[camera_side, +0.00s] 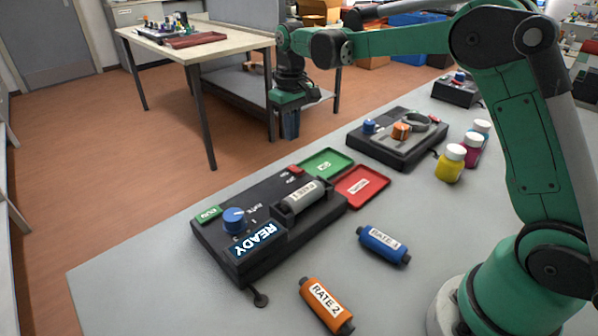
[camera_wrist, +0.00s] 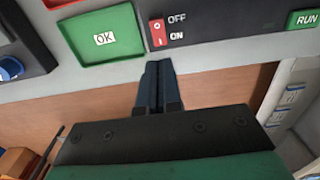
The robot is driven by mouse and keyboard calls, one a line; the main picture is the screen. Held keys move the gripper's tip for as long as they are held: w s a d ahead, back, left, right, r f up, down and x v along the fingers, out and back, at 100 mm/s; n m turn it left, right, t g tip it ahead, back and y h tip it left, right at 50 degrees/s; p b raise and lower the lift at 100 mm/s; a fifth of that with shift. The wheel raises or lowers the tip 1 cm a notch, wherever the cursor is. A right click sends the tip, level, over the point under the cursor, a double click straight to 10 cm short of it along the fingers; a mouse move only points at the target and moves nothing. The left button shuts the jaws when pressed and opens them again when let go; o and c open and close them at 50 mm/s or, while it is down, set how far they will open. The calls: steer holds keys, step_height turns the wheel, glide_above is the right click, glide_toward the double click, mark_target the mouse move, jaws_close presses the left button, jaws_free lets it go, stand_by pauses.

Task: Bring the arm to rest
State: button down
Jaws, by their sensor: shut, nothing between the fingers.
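My gripper (camera_side: 289,124) hangs in the air beyond the far edge of the table in the side view, fingers pointing down. In the wrist view my gripper (camera_wrist: 158,70) is shut and empty, its dark blue fingers together. The black device (camera_side: 270,225) stands on the table, with a lit READY display, a blue RATE knob (camera_side: 235,220), a green RUN button (camera_side: 208,214) and a red ON/OFF switch (camera_wrist: 158,33). A grey cartridge (camera_side: 300,198) lies in its slot. My fingertips appear just below the switch in the wrist view; I cannot tell the height.
The green OK tray (camera_side: 345,153) and a red tray (camera_side: 378,196) lie beside the device. A blue cartridge (camera_side: 384,245) and an orange cartridge (camera_side: 327,305) lie on the grey table (camera_side: 130,275). Several bottles and a second black device (camera_side: 375,150) stand to the right.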

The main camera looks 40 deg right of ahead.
steer(key=shift+s+r, duration=0.1)
steer(key=shift+r, duration=0.15)
steer(key=s+a+r+t, duration=0.1)
steer(key=s+a+t, duration=0.1)
steer(key=s, duration=0.6)
steer(key=s+a+r+t, duration=0.1)
steer(key=s+a+t, duration=0.1)
steer(key=s+t, duration=0.3)
steer(key=s, duration=0.3)
